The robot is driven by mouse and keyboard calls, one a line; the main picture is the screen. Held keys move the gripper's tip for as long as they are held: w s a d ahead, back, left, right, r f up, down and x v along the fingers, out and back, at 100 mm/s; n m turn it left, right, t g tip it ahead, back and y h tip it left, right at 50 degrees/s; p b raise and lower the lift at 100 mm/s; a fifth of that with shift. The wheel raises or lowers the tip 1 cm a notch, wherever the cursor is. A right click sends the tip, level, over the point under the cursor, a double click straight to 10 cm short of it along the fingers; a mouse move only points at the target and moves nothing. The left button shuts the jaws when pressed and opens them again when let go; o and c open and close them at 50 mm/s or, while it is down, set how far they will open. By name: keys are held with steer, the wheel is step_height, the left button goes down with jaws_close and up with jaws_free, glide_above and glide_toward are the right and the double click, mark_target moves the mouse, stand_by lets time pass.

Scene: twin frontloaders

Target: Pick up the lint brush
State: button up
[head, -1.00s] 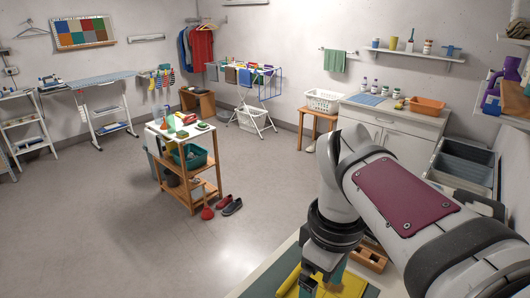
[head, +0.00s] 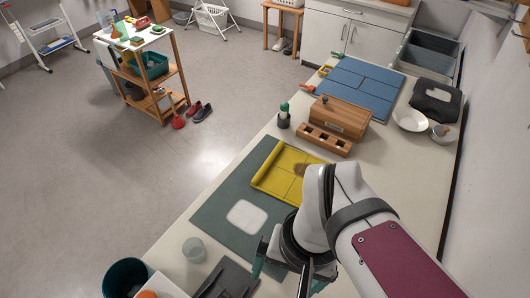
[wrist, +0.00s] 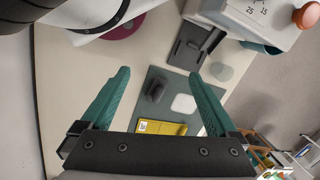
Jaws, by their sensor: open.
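A small dark, rounded block (wrist: 155,88) lies on the grey-green mat (wrist: 150,112) in the wrist view. It looks like the lint brush, but its bristles or pad cannot be made out. It is left of a white square pad (wrist: 184,103), which also shows in the head view (head: 248,215). My arm and gripper hide the block in the head view. My gripper (wrist: 160,73) is open and empty above the bench, with the block in the gap between its teal fingers as seen from the wrist. The gripper also shows in the head view (head: 288,274).
A dark flat tray (wrist: 190,45), a clear cup (head: 195,250) and a white device with an orange knob (wrist: 306,16) are nearby. A wooden block (head: 326,139) stands farther along the bench.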

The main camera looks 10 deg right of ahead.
steer(key=w+d+f+m+h, duration=0.1)
steer(key=w+d+f+m, duration=0.15)
steer(key=w, duration=0.35)
steer(key=w+d+f+m+h, duration=0.1)
steer(key=w+f+m, duration=0.15)
steer(key=w, duration=0.45)
steer(key=shift+n, duration=0.3)
step_height(320, 180, down, 16)
steer(key=shift+f, duration=0.1)
steer(key=c, duration=1.5)
steer(key=shift+o, duration=0.2)
steer(key=r, duration=0.4)
steer(key=shift+s+d+r, duration=0.1)
steer(key=shift+d+r, duration=0.25)
steer(key=s+d+r, duration=0.6)
steer(key=d, duration=0.3)
steer(key=shift+d+r, duration=0.15)
steer(key=shift+r, duration=0.05)
